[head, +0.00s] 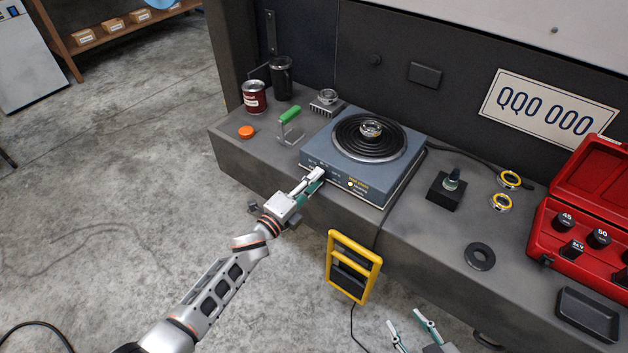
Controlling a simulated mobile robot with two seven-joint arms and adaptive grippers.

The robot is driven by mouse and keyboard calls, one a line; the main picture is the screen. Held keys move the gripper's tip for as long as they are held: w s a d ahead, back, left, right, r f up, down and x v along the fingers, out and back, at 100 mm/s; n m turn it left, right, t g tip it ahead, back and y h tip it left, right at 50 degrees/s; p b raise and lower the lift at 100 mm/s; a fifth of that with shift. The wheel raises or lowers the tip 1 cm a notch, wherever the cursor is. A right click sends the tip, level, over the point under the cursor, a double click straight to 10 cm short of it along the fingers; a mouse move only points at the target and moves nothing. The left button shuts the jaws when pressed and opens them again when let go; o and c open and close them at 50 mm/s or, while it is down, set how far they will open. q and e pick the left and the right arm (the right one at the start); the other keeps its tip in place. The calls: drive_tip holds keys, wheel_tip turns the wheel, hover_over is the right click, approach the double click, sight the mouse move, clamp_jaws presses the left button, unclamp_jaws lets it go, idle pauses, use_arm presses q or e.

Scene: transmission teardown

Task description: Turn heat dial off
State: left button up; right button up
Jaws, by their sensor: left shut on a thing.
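A blue-grey hot plate (392,180) with a black coil burner stands on the dark workbench. A small metal ring-shaped part (371,129) rests on the burner's middle. My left gripper (317,178) is at the left part of the hot plate's front panel, its fingers shut on the heat dial, which they hide. I cannot read the dial's setting. A small light spot (350,184) shows on the panel to the right of the fingers. My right gripper (408,318) is low in the view, in front of the bench, with its fingers apart and empty.
A green-handled tool (290,115), an orange cap (246,132), a red can (254,97) and a black mug (282,78) stand left of the hot plate. A yellow-framed device (354,236) hangs at the bench front. A red case (590,190) lies open at right.

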use_arm(q)
drive_tip(key=shift+n+p, duration=1.8)
drive_tip(key=shift+n, duration=7.5)
drive_tip(key=shift+f, duration=0.1)
drive_tip(key=o, duration=1.1)
